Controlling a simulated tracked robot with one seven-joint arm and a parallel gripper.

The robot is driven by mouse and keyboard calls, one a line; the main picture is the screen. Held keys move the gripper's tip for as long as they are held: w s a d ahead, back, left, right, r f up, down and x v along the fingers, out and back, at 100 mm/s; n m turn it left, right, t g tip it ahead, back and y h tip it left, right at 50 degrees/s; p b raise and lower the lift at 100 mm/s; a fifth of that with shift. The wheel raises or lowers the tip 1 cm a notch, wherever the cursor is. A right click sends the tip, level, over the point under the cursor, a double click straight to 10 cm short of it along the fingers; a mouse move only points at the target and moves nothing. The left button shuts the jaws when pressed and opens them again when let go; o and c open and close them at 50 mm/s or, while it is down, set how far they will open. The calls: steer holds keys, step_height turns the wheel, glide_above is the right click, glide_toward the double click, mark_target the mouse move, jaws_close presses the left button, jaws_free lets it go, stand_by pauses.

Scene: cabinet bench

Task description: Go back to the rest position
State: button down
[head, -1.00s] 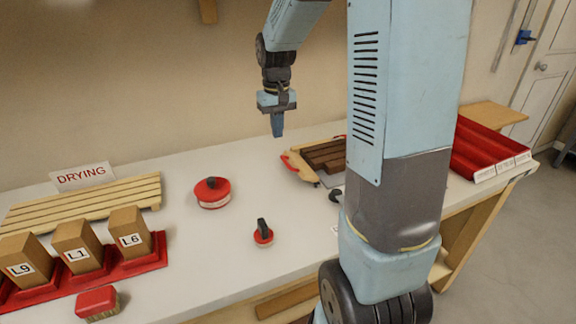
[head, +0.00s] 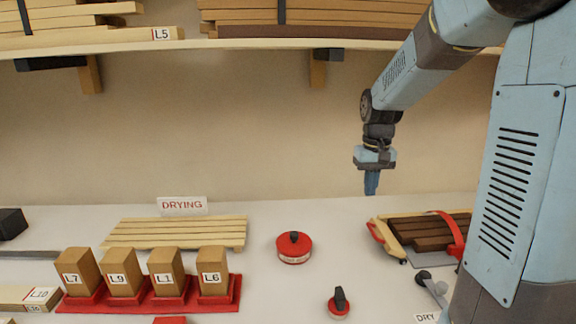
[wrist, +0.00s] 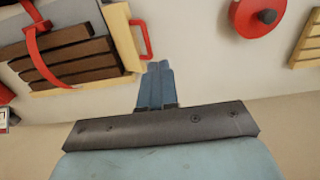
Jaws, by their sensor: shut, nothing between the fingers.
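My gripper (head: 371,184) hangs from my arm above the back of the bench, fingers pointing down. Its blue fingers are together with nothing between them, as the wrist view also shows (wrist: 157,84). In the head view it is left of and above a wooden tray (head: 397,243) that holds dark brown boards (head: 425,232) under a red strap (head: 452,238). The gripper touches nothing that I can see.
A round red tin (head: 294,248) and a small red item with a black knob (head: 339,303) stand mid-bench. Labelled wooden blocks (head: 164,272) stand in red holders at left, before a slatted rack (head: 175,233) with a DRYING sign (head: 183,205). A loaded shelf (head: 230,43) overhangs the back.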

steer(key=s+a+r+t, duration=0.1)
steer(key=s+r, duration=0.3)
steer(key=s, duration=0.7)
steer(key=s+a+r+t, duration=0.2)
steer(key=s+r+t, duration=0.2)
steer(key=s, duration=0.7)
steer(key=shift+s+r, duration=0.2)
steer(key=shift+s, duration=0.2)
